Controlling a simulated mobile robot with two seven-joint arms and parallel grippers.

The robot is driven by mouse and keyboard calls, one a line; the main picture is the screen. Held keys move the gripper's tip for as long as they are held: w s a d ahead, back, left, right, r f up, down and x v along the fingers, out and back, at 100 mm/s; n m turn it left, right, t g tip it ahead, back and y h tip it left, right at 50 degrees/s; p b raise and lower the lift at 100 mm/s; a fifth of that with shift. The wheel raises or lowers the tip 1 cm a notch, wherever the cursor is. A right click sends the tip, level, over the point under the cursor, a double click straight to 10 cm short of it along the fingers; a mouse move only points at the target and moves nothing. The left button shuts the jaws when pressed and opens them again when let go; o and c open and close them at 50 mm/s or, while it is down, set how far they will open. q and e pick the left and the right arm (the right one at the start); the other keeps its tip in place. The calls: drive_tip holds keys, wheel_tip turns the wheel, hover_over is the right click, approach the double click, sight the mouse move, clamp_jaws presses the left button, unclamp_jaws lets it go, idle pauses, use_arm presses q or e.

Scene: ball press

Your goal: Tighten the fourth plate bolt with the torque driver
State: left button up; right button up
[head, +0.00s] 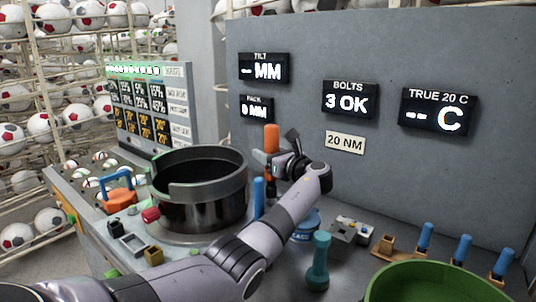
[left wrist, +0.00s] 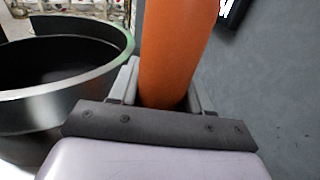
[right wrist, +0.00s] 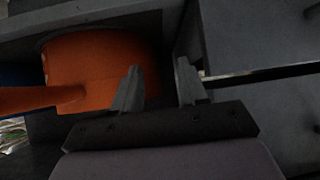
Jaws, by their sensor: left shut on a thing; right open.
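My left gripper (head: 277,162) is shut on an orange upright handle (head: 271,139), which looks like the torque driver. In the left wrist view the orange handle (left wrist: 178,50) stands between the two fingers. The large dark round pot (head: 200,205) stands to the left of the driver. The plate bolts cannot be made out. The bolts display (head: 350,100) reads "3 OK". My right gripper (right wrist: 156,88) is open and empty, beside an orange part (right wrist: 100,70) in the right wrist view.
A grey wall panel (head: 300,60) stands close behind the driver, with a "20 NM" label (head: 345,142). A green bowl (head: 430,285), a teal tool (head: 319,262) and several blue-handled pegs (head: 462,248) stand at the right. An orange item with a blue handle (head: 117,192) is at the left.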

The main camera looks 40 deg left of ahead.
sight(268, 137)
use_arm(q)
drive_tip(key=shift+f+b, duration=0.45)
drive_tip(key=shift+f, duration=0.55)
idle(1.2)
drive_tip(key=shift+p, duration=0.3)
idle(0.7)
drive_tip(key=shift+r+p, duration=0.3)
drive_tip(key=shift+p, duration=0.1)
wheel_tip(268, 137, up, 4)
drive_tip(key=p, duration=0.4)
drive_tip(key=shift+r, duration=1.15)
